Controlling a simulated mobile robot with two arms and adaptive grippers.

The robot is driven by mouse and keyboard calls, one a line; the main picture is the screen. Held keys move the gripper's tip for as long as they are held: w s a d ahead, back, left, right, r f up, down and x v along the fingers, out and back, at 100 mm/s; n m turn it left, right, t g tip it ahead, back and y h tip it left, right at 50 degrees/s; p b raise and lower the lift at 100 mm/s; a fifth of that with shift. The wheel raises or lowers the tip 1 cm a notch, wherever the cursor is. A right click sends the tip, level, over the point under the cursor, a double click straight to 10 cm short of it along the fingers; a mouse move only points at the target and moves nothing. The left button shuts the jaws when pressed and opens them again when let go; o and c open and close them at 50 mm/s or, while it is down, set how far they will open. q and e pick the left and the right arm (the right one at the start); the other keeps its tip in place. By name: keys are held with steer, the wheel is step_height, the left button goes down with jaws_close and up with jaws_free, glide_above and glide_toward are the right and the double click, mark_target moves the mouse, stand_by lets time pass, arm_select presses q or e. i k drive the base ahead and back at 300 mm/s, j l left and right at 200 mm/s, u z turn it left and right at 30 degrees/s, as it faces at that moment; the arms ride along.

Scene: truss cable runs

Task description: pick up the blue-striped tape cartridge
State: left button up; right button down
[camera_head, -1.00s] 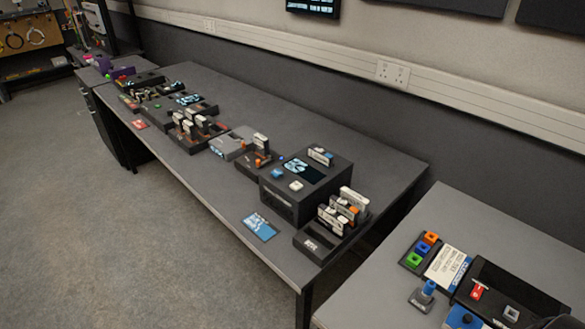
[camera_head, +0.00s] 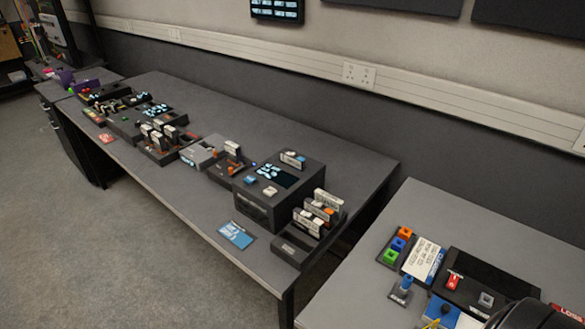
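Several small white and grey tape cartridges stand in a dark rack (camera_head: 291,247) at the near right end of the long table; some show orange marks. One more cartridge (camera_head: 292,159) is on top of the dark box with a screen and seems to carry a blue mark. Others stand in a rack further left (camera_head: 160,153), and one stands upright (camera_head: 233,150) left of the dark box. Stripe colours are too small to read surely, so I cannot tell which is the blue-striped one. Neither gripper is in view.
The long grey table (camera_head: 330,155) has clear top behind the devices. A blue card (camera_head: 236,235) lies near its front edge. A second table (camera_head: 480,225) at right, across a gap, holds coloured blocks and a black panel. A dark rounded shape covers the bottom right corner.

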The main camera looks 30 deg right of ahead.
mark_target(298, 163)
steer(key=z, duration=1.1)
steer(key=i+j+z, duration=0.15)
steer(key=j+z, duration=0.15)
steer(key=z, duration=0.2)
steer(key=j+z, duration=0.7)
steer(key=z, duration=0.25)
steer(key=i, duration=0.05)
